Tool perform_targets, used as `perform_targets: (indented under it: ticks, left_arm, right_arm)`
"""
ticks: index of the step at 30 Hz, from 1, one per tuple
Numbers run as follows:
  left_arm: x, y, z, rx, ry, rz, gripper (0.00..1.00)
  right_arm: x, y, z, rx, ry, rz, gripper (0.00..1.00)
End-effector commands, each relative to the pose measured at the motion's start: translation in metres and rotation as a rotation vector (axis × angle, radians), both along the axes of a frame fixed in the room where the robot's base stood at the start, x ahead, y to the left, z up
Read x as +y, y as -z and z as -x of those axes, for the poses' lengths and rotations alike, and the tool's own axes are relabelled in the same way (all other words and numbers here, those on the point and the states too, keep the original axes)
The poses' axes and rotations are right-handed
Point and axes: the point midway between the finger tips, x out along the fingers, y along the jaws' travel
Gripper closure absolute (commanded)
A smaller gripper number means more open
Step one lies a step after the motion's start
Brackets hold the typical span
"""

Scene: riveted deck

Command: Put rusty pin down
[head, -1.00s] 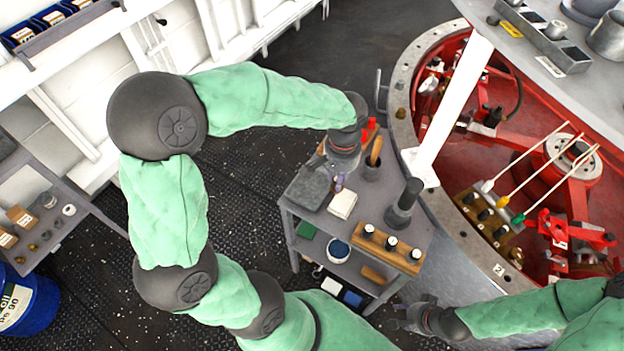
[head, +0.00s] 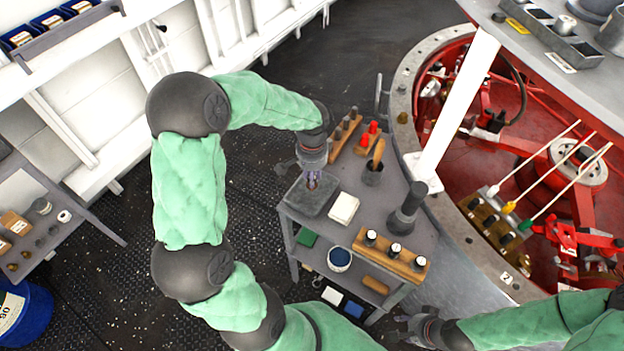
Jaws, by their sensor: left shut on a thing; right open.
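My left gripper (head: 312,183) points down over a dark grey shallow tray (head: 296,200) at the left corner of the grey cart top. It is shut on the rusty pin, which is small and mostly hidden between the fingers. I cannot tell whether the pin touches the tray. My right gripper (head: 402,327) is open and empty, low in the picture beside the cart's front right side.
Red machinery (head: 560,240) lies to the right.

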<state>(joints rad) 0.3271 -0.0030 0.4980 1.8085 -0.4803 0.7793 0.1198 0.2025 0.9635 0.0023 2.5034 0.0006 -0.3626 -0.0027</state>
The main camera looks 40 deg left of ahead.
Motion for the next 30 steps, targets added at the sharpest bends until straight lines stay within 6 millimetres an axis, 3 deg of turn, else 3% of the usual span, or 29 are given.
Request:
perform_targets:
  ticks: [3,14,15,17,18,30]
  left_arm:
    - [-0.0002,0.0156,0.0003,0.002,0.0,0.0,1.0]
    - [-0.0002,0.0177,-0.0001,0.0,0.0,-0.001,1.0]
    - [-0.0002,0.0183,0.0,0.0,0.0,0.0,0.7]
    - [-0.0003,0.0176,0.0,0.0,0.0,-0.001,0.53]
    - [-0.0003,0.0175,0.0001,0.0,0.0,0.0,0.49]
    - [-0.0003,0.0128,0.0001,0.0,0.0,0.0,0.49]
  right_arm:
    - [0.0001,0.0073,0.0002,0.001,0.0,0.0,0.6]
    - [0.0,0.0083,0.0001,0.0,0.0,0.0,0.6]
    - [0.0,0.0086,0.0001,0.0,0.0,0.0,0.6]
    - [0.0,0.008,0.0001,0.0,0.0,0.0,0.6]
    - [0.0,0.0078,0.0001,0.0,0.0,0.0,0.6]
    - [0.0,0.0045,0.0001,0.0,0.0,0.0,0.6]
